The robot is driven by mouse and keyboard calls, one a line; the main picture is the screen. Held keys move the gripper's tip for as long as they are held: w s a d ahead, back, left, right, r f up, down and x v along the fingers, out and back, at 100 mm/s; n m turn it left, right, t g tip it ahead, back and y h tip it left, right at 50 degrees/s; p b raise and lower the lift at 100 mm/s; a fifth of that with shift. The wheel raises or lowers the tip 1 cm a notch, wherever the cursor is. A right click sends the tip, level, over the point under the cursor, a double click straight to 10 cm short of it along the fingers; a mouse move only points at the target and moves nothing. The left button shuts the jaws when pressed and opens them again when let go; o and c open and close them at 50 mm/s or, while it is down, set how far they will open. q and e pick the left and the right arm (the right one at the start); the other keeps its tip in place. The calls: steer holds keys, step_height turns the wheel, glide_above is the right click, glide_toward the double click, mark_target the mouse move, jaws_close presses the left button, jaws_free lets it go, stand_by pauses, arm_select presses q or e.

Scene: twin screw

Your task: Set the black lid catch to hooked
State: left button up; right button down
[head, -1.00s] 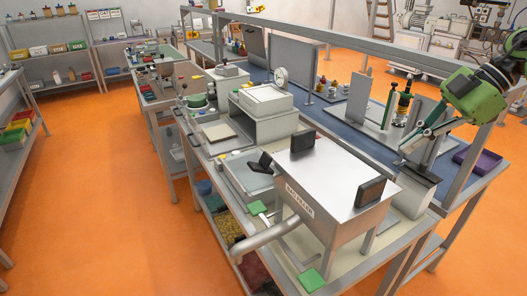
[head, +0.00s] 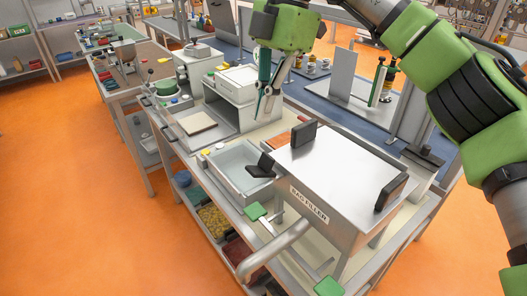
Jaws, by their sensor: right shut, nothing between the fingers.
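The bag filler (head: 345,165) is a grey metal box with a flat lid in the head view. A small black angled piece (head: 262,166) sits at its left side, beside a shallow grey tray; it looks like the lid catch, but I cannot tell its setting. Two black upright blocks stand on the filler, one at the back left edge (head: 304,134) and one at the right (head: 391,192). My right gripper (head: 267,100) points down, shut and empty, above the bench behind the tray, apart from the black pieces. My left gripper is out of view.
A light grey box unit (head: 237,87) stands close to the left of my right gripper. The shallow tray (head: 232,171) lies left of the filler. A grey tubular handle (head: 275,248) and green pads (head: 328,286) are at the front. My right arm spans the upper right.

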steer(key=p, duration=0.1)
glide_above(260, 171)
step_height(260, 171, down, 5)
steer(key=x, duration=0.1)
steer(key=p+x, duration=0.1)
steer(key=x, duration=0.1)
steer(key=s+p+x, duration=0.1)
steer(key=x, duration=0.1)
steer(key=shift+a, duration=0.35)
steer(key=shift+w+d+f+p, duration=0.8)
steer(key=shift+w+d+p, duration=0.2)
steer(key=shift+d, duration=0.1)
steer(key=shift+w+d+f, duration=0.1)
steer(key=shift+d+f, duration=0.05)
steer(key=shift+d, duration=0.1)
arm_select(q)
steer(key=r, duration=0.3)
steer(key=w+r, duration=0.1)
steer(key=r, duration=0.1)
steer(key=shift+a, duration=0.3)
arm_select(e)
steer(key=shift+f, duration=0.15)
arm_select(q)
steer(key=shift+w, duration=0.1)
